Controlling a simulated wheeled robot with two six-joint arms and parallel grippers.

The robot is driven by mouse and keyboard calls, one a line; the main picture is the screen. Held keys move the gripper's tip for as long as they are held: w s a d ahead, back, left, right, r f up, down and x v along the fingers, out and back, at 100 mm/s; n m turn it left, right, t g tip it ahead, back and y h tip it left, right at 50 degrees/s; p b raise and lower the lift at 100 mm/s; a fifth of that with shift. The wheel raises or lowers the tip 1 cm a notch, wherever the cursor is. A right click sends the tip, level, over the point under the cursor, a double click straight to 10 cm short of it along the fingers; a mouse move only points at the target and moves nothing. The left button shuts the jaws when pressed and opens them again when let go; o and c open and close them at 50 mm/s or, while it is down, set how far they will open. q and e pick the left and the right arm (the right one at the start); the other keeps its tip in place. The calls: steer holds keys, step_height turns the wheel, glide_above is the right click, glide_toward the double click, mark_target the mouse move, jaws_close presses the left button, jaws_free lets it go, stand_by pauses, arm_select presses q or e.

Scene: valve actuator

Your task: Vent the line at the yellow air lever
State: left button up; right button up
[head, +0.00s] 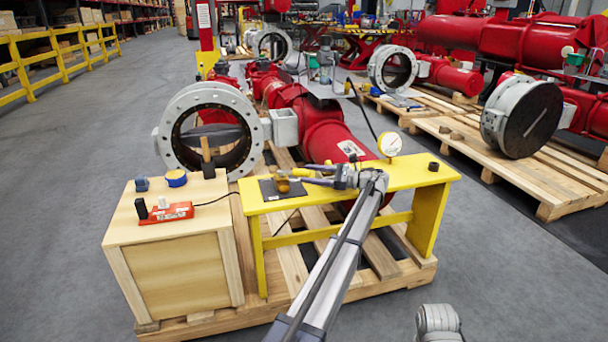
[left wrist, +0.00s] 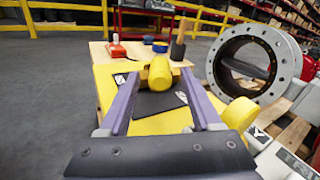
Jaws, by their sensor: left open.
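The yellow air lever (head: 301,172) is at the brass valve piece (head: 282,184) over a black mat (head: 268,190) on the yellow bench (head: 400,178). My left gripper (head: 308,177) is over the bench, its fingers pointing left toward the brass piece. In the left wrist view a yellow rounded piece, seemingly the lever (left wrist: 159,70), shows between the two open purple-grey fingers of my left gripper (left wrist: 160,82). Contact with either finger cannot be made out.
A wooden crate (head: 190,275) left of the bench carries a red tool (head: 167,213), a blue-and-yellow roll (head: 176,178) and a mallet (head: 207,158). A pressure gauge (head: 390,144) stands on the bench. A large flanged valve (head: 165,130) is behind. Floor at left is clear.

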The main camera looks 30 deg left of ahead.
arm_select(q)
steer(key=v, duration=0.4)
steer(key=shift+w+d, duration=0.1)
steer(key=shift+d, duration=0.2)
steer(key=shift+c, duration=0.2)
